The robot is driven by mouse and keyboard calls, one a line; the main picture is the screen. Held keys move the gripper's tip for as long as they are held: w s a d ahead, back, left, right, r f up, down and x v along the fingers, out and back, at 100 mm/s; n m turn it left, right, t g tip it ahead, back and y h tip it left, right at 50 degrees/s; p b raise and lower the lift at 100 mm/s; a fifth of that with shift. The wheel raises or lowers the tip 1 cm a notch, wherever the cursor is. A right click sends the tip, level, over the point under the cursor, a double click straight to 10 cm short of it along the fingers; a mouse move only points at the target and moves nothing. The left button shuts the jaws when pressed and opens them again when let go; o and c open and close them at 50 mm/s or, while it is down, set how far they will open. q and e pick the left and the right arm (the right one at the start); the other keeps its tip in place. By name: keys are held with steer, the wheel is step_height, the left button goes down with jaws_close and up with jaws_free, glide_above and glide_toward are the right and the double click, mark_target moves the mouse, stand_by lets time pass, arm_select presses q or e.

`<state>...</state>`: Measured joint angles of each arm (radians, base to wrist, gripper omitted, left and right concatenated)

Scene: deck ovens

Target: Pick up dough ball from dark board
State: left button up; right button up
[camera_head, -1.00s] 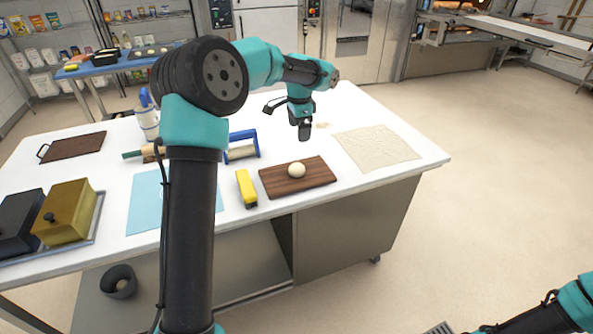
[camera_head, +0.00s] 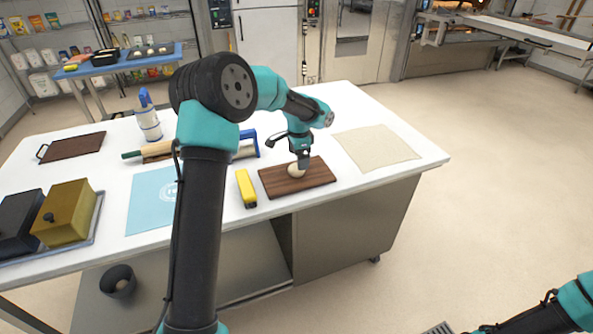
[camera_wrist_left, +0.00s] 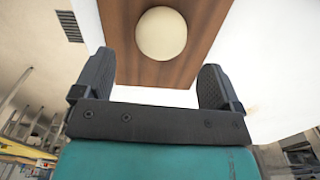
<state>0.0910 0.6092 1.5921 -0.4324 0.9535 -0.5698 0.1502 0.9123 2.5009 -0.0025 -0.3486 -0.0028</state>
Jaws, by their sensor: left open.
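The pale round dough ball (camera_head: 295,171) sits on the dark wooden board (camera_head: 322,178) near the table's front edge. My left gripper (camera_head: 303,160) is right above and slightly behind the ball in the head view, covering part of it. In the left wrist view the gripper (camera_wrist_left: 155,85) is open and empty, its two fingers wide apart. There the dough ball (camera_wrist_left: 161,33) lies beyond the fingertips, between their lines, on the brown board (camera_wrist_left: 128,60). My right gripper is out of view.
A yellow item (camera_head: 246,188) lies just left of the board. A pale sheet of dough (camera_head: 376,148) lies to its right. A blue-framed tool (camera_head: 247,144) and a rolling pin (camera_head: 135,154) are behind to the left. A light blue mat (camera_head: 152,200) lies farther left.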

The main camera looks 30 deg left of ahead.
arm_select(q)
steer(key=shift+w+d+f, duration=0.1)
steer(key=shift+f, duration=2.5)
steer(key=shift+c, duration=0.2)
steer(key=c, duration=1)
steer(key=shift+r, duration=0.1)
steer(key=shift+r, duration=1.65)
steer(key=shift+s+d+r, duration=0.15)
steer(key=shift+s, duration=0.1)
steer(key=s+d+r, duration=0.1)
steer(key=s+d, duration=0.7)
steer(key=s, duration=0.5)
steer(key=shift+r, duration=0.15)
